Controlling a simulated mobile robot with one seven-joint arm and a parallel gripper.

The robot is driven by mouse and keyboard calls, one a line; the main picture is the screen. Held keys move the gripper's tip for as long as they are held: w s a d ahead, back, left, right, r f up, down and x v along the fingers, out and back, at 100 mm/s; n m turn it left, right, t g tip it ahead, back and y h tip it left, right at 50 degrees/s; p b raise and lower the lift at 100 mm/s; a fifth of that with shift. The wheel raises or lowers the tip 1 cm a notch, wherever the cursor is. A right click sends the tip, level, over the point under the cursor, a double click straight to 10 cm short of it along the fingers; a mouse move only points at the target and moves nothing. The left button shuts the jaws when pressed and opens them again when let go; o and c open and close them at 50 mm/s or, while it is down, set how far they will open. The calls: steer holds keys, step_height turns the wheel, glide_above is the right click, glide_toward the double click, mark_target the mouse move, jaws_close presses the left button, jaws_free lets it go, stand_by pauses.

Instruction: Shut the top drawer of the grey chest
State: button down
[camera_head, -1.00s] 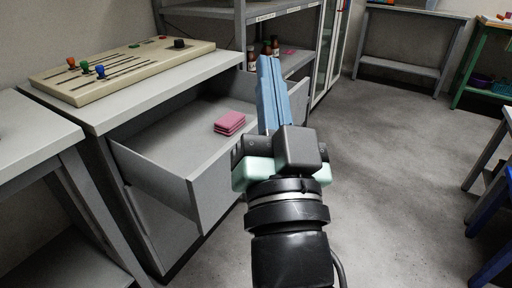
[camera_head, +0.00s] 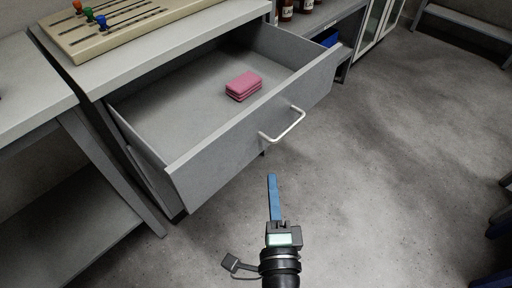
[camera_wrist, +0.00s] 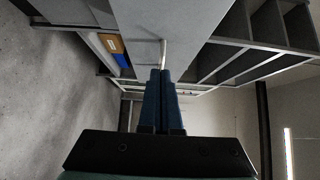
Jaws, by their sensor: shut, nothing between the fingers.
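The top drawer (camera_head: 240,135) of the grey chest (camera_head: 165,52) stands pulled well out, with its inside in view. A pale bar handle (camera_head: 284,128) is on its front panel. A stack of pink pads (camera_head: 243,86) lies in the drawer. My gripper (camera_head: 272,178) has blue fingers held together and empty. In the head view it is in front of the drawer, below the handle in the picture. In the wrist view the gripper (camera_wrist: 165,75) points at the drawer front (camera_wrist: 175,25), and the handle (camera_wrist: 163,52) shows just past the fingertips. Contact cannot be told.
A beige slider panel (camera_head: 115,22) lies on top of the chest. A grey table (camera_head: 30,110) stands at the left. Shelves with brown bottles (camera_head: 287,9) are behind at the right.

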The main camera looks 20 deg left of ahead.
mark_target(255, 138)
steer(key=w+a, duration=0.2)
steer(key=w, duration=0.1)
steer(key=w+a+p, duration=0.1)
steer(key=w+a, duration=0.2)
steer(key=shift+w+a+r, duration=0.15)
steer(key=shift+w+a, duration=0.05)
steer(key=shift+w, duration=0.05)
steer(key=shift+w+a+p, duration=0.2)
steer(key=shift+a+p, duration=0.1)
steer(key=shift+a, duration=0.2)
